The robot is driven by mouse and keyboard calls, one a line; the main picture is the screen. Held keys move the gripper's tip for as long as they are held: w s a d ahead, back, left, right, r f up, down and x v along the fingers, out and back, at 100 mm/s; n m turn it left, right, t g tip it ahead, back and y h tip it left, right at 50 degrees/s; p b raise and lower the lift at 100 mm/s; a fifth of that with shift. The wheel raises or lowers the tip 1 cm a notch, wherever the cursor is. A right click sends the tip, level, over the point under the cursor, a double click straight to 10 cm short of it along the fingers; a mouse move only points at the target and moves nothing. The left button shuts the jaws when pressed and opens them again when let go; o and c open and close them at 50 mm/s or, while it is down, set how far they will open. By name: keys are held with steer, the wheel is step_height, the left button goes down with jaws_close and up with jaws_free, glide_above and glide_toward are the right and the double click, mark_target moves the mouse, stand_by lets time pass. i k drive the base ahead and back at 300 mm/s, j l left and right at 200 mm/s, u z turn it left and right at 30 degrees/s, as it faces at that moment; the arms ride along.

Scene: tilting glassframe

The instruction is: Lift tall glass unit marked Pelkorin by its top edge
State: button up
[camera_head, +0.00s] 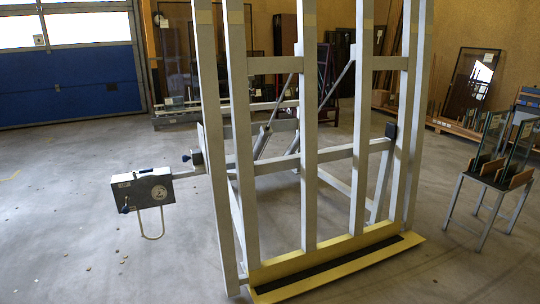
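Two upright glass units stand in wooden slotted blocks on a small grey stand (460,196) at the right edge. The left glass unit (489,140) and the right glass unit (518,148) each carry a small pale label. The labels are too small to read, so I cannot tell which unit, if either, is marked Pelkorin. The top edges of both are in view and nothing touches them. My gripper is not in view.
A large grey tilting frame (309,150) with a yellow bottom ledge (340,268) fills the middle. A grey box with a dial (142,189) juts out from its left. Panes lean at the back wall, including a dark framed pane (468,83). Floor at left is mostly clear.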

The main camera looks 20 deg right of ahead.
mark_target(496, 125)
steer(key=l+z, duration=0.15)
steer(key=l, duration=0.35)
steer(key=i+l+z, duration=0.15)
steer(key=l, duration=0.3)
steer(key=i+l+z, duration=0.15)
steer(key=l, duration=0.35)
steer(key=i+l+z, duration=0.15)
steer(key=l, duration=0.3)
steer(key=i+l+z, duration=0.1)
steer(key=l, duration=0.35)
steer(key=i+l+z, duration=0.15)
steer(key=l, duration=0.3)
steer(key=i+l+z, duration=0.15)
steer(key=l, duration=0.25)
steer(key=i+l+z, duration=0.15)
steer(key=i+l, duration=0.2)
steer(key=i+l+z, duration=0.1)
steer(key=i+l, duration=0.35)
steer(key=l, duration=0.15)
